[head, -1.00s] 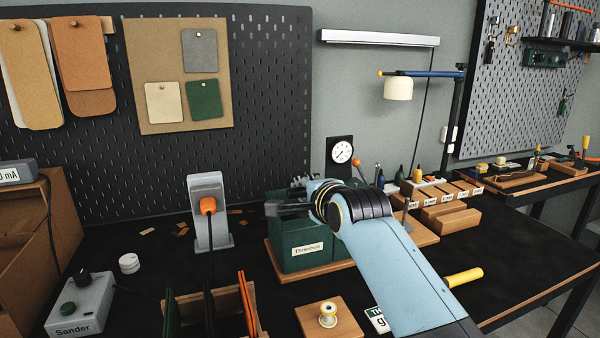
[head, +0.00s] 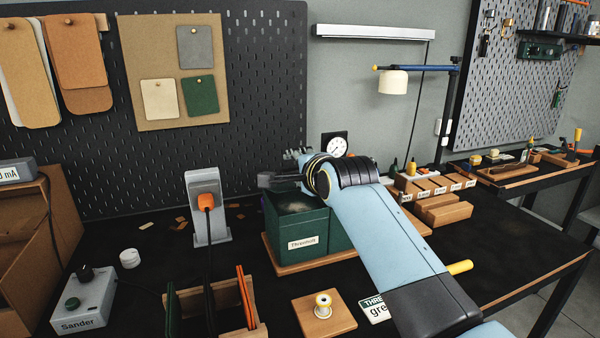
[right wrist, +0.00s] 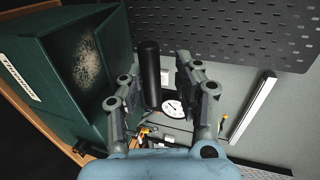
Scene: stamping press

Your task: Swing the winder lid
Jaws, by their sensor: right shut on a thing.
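The green winder box (head: 318,232), with a label that seems to read "Threadsoft", stands on a wooden base on the dark bench. Its top shows a greyish fuzzy patch; in the right wrist view the box (right wrist: 35,75) fills the left side, the patch inside green edges. My right gripper (head: 270,182) is above the box's back part. In the right wrist view its fingers (right wrist: 152,88) are on both sides of a black rounded bar (right wrist: 151,70), shut on it. How the bar joins the lid is hidden. My left gripper is out of view.
A grey stand with an orange plug (head: 207,203) is left of the box. A thread spool (head: 323,303) on a wooden block and a slotted wooden rack (head: 220,318) are in front. Wooden blocks (head: 443,213) lie to the right. The pegboard is behind.

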